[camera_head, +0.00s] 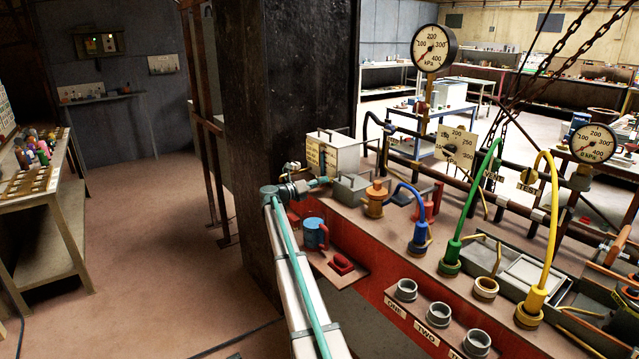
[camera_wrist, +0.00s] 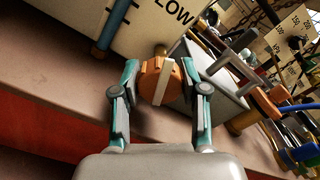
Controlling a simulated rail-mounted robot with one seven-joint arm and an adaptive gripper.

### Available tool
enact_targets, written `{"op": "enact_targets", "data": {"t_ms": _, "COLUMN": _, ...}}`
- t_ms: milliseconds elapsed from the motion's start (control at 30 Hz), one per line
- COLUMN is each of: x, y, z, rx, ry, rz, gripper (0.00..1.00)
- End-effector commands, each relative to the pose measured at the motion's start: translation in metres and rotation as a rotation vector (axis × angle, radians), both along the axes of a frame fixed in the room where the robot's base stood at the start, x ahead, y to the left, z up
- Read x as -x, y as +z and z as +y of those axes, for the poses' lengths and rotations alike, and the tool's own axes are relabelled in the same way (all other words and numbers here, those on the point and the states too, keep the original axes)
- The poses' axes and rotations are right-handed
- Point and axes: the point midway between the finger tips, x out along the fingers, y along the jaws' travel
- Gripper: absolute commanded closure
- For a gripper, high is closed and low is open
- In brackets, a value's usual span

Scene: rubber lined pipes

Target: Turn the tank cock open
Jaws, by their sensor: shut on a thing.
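The tank cock is an orange round knob (camera_wrist: 149,82) with a pale bar across its face, which looks slightly tilted in the wrist view. It sits on a short brass stem at the front of the white tank (camera_wrist: 165,14), whose visible lettering reads LOW. My gripper (camera_wrist: 160,70) has its teal fingers closed on both sides of the knob. In the head view the tank (camera_head: 332,152) stands beside the dark column, and my gripper (camera_head: 322,182) reaches its lower front. The cock itself cannot be made out there.
A grey box (camera_wrist: 218,85) lies just right of the cock. An orange fitting (camera_head: 375,198) with a blue hose (camera_head: 412,194) stands to the right. The dark column (camera_head: 265,120) is close on the left.

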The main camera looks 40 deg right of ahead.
Motion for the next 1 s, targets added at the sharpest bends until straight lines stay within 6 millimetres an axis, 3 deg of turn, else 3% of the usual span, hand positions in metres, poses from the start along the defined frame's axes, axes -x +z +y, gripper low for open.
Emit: {"op": "enact_targets", "data": {"t_ms": 1000, "x": -0.0006, "y": 0.0011, "z": 0.0004, "rx": -0.032, "ry": 0.000, "rz": 0.942, "gripper": 0.91}}
